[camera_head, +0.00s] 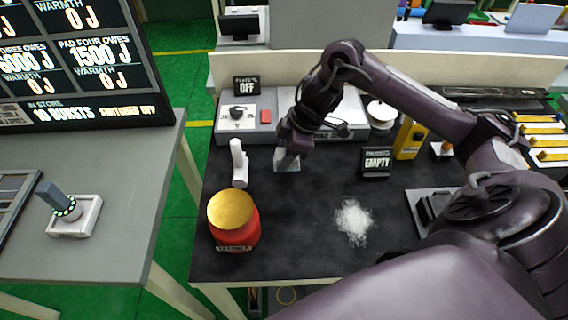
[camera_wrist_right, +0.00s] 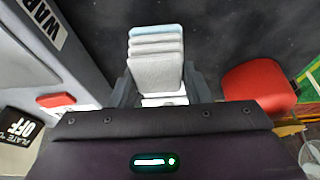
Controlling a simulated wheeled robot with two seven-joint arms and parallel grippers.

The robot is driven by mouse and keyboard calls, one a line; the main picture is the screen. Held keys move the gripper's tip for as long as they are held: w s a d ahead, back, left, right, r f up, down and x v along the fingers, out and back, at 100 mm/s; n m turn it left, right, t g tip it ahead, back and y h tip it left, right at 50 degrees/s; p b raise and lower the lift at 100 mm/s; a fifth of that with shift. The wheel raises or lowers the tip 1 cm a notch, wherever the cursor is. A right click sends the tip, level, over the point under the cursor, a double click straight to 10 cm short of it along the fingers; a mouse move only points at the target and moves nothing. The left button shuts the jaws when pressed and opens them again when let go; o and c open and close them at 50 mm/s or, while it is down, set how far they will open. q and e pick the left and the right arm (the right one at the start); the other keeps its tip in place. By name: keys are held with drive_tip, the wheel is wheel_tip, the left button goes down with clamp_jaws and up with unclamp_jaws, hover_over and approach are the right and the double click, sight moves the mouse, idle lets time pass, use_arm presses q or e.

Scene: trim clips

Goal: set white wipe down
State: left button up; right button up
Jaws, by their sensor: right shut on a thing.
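The white wipe (camera_wrist_right: 157,70) is a folded, ribbed white pad with a pale blue far edge. It sits between the fingers of my right gripper (camera_wrist_right: 160,88) in the right wrist view. In the head view the right gripper (camera_head: 288,160) points down over the dark table (camera_head: 290,230), and the wipe shows as a small pale piece at its tips. I cannot tell whether the wipe touches the table. My left gripper is not in view.
A white powder pile (camera_head: 353,222) lies to the right. An "EMPTY" sign (camera_head: 376,162) and yellow box (camera_head: 409,140) stand further right. The dark surface before the gripper is clear.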

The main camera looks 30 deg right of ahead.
drive_tip(key=shift+f, duration=1.65)
drive_tip(key=shift+b, duration=0.3)
drive_tip(key=o, duration=1)
drive_tip(key=shift+f, duration=0.1)
drive_tip(key=shift+c, duration=0.2)
drive_tip(key=shift+r, duration=0.3)
drive_tip(key=p+v, duration=0.2)
drive_tip(key=v, duration=0.9)
drive_tip(key=shift+r, duration=0.35)
drive_tip(key=shift+s, duration=0.15)
